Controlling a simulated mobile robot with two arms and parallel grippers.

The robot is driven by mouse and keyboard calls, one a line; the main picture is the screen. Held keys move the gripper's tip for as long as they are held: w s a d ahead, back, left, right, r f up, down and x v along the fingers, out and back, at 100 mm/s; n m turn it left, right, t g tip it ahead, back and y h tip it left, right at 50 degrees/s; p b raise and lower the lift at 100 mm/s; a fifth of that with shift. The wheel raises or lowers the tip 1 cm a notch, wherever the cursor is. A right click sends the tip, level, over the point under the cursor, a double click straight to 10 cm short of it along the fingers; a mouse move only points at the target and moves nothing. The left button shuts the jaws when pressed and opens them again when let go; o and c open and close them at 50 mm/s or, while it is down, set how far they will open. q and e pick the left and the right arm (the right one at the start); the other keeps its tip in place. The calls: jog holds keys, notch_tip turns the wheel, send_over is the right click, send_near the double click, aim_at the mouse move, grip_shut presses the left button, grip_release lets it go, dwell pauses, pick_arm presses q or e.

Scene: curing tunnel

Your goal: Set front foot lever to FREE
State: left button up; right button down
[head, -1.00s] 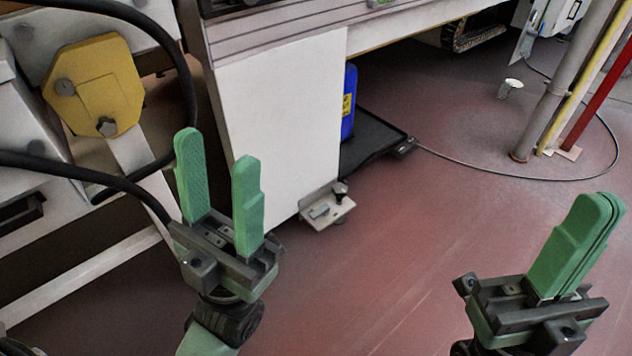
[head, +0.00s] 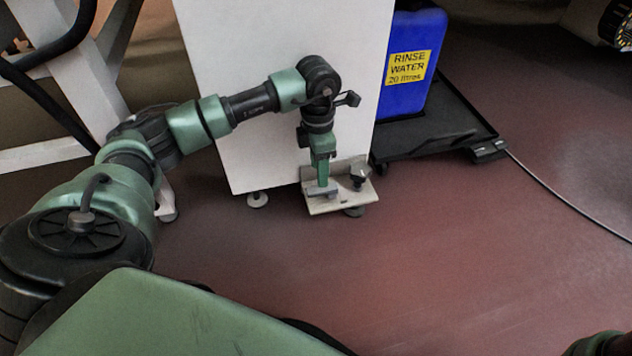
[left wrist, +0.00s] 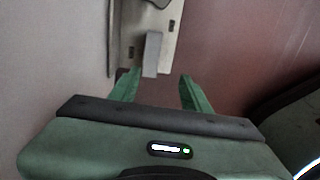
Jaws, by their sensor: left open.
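The front foot lever (head: 322,191) is a small pale grey bar on a light bracket (head: 338,204) low at the corner of a white cabinet. My left gripper (head: 321,182) reaches down from above and points at the lever, its fingers hiding part of it. In the left wrist view the lever (left wrist: 152,54) stands out from the bracket (left wrist: 160,20), just ahead of and between the tips of my open left gripper (left wrist: 157,78). Two dark marks on the bracket are too small to read. Contact with the lever cannot be told. My right gripper is out of view.
A black knob (head: 358,175) stands on the bracket right of the lever. The white cabinet panel (head: 245,150) rises behind. A blue rinse water container (head: 403,95) stands on a black tray (head: 435,140) to the right. A cable runs from the tray. The red floor (head: 480,250) in front is clear.

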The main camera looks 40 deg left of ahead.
aim_at(316, 189)
pick_arm(q)
jog(key=shift+w+a+f, duration=0.1)
jog(key=shift+w+a, duration=0.1)
jog(key=shift+a, duration=0.55)
jog(key=shift+f+b, duration=0.25)
jog(key=shift+b, duration=0.05)
notch_tip(316, 189, down, 7)
jog(key=b, duration=0.5)
jog(key=shift+d, duration=0.1)
grip_shut()
